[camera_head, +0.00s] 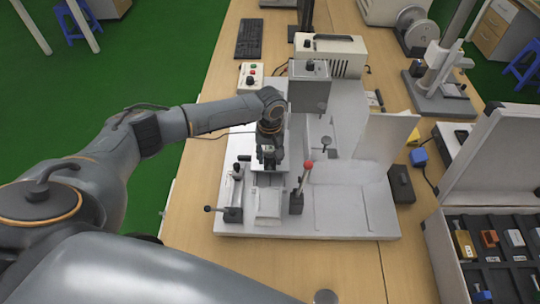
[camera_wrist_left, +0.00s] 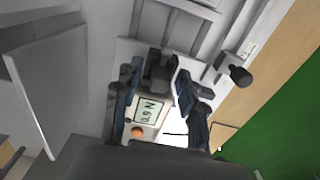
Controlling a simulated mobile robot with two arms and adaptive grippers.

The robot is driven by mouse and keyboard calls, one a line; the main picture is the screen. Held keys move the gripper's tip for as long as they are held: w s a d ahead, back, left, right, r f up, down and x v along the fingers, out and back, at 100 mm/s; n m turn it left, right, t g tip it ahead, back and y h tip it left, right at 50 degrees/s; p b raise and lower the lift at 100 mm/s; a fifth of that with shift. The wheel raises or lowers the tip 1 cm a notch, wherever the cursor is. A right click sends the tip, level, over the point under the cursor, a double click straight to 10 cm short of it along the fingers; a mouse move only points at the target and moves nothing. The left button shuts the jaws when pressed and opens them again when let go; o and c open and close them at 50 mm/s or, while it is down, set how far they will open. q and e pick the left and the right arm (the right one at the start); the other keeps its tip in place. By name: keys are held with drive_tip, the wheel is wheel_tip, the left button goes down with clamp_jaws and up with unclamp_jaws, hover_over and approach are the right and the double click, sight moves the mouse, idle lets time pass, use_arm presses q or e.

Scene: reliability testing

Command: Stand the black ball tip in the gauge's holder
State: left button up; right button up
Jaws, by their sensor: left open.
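My left gripper (camera_head: 268,165) hangs over the white test fixture (camera_head: 340,215) in the head view, fingers down. In the left wrist view its dark fingers (camera_wrist_left: 160,95) are apart. Behind and between them show a gauge (camera_wrist_left: 147,112) with a small lit display and an orange button, and a dark block (camera_wrist_left: 158,68) whose identity I cannot tell. I cannot tell whether the fingers touch either one. I cannot make out the black ball tip for certain. My right gripper is not in view.
A red-knobbed lever (camera_head: 308,166) stands just right of my gripper, and a clamp with a black knob (camera_head: 236,170) to its left. Upright grey panels (camera_head: 388,136) rise from the fixture. An open case (camera_head: 450,270) of several small parts lies at the right.

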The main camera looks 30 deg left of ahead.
sight(270, 156)
use_arm(q)
drive_tip(key=shift+r, duration=0.15)
wheel_tip(270, 156, up, 12)
drive_tip(key=b, duration=0.1)
drive_tip(key=shift+b, duration=0.4)
idle(1.2)
